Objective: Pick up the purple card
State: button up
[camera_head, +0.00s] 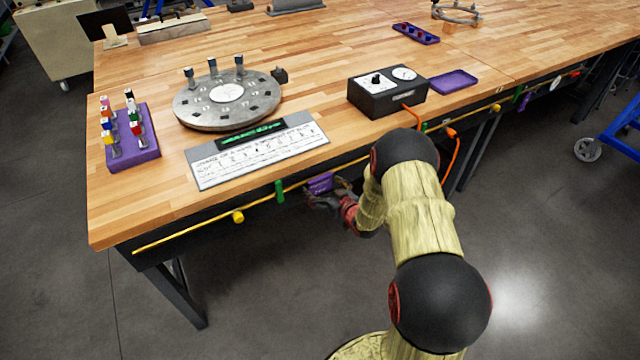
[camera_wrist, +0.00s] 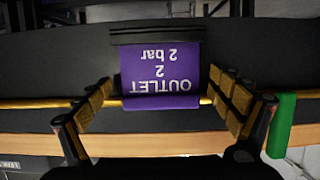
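The purple card (camera_wrist: 162,72) reads "OUTLET 2 2 bar", upside down in the wrist view. In the head view the card (camera_head: 320,184) shows at the bench's front edge, beside my gripper (camera_head: 334,196). In the wrist view my gripper (camera_wrist: 162,105) is open, with one padded finger on each side of the card. Gaps show between the card and both fingers, though the right one is narrow. Nothing is held.
A green handle (camera_wrist: 281,124) sits on the pipe just beside the right finger in the wrist view. The yellow pipe (camera_head: 200,231) runs along the bench front (camera_head: 100,235). An orange hose (camera_head: 452,150) hangs right of my arm.

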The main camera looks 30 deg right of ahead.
jog(key=c, duration=0.9)
jog(key=shift+r, duration=0.1)
